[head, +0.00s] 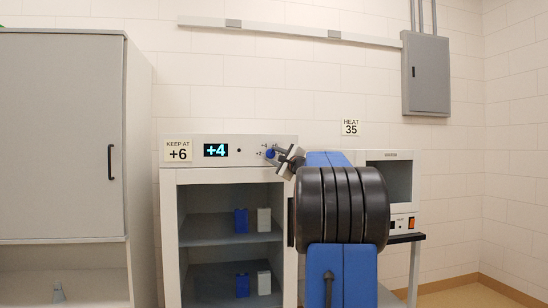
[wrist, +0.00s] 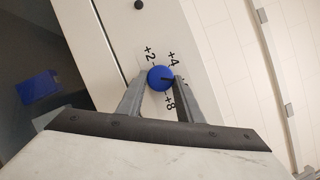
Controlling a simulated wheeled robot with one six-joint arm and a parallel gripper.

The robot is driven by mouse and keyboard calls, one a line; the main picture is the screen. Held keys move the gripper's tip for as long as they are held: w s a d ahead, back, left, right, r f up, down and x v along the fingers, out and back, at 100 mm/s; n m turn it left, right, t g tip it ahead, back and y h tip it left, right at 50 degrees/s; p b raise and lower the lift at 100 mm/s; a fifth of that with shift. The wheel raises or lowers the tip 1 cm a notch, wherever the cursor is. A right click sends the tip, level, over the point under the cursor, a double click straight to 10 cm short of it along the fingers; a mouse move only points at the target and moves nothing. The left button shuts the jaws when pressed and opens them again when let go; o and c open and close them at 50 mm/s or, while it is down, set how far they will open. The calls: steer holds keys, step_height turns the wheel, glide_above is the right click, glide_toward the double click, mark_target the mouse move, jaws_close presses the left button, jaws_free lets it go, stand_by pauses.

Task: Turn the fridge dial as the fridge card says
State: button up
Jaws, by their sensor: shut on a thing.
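The fridge card (head: 178,151) reads "KEEP AT +6". Beside it, the fridge display (head: 215,150) shows +4. The blue fridge dial (head: 270,154) is at the right of the same panel. It also shows in the wrist view (wrist: 160,78), with printed marks +2, +4 and +8 around it. A dark line on the dial's face points toward the right finger, between +4 and +8; that finger covers the panel there. My gripper (wrist: 160,84) is shut on the dial, one finger on each side. In the head view my gripper (head: 284,158) reaches the dial from the right.
The open-fronted fridge (head: 169,230) holds blue and white boxes on its shelves. A grey cabinet (head: 62,140) stands at left. At right is a heater unit (head: 402,223) with an orange switch, below a "HEAT 35" card (head: 351,128). My arm hides part of the heater.

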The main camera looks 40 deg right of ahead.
steer(key=shift+f, duration=0.1)
steer(key=o, duration=1)
steer(key=shift+s, duration=0.1)
steer(key=v, duration=1.7)
steer(key=shift+s, duration=0.1)
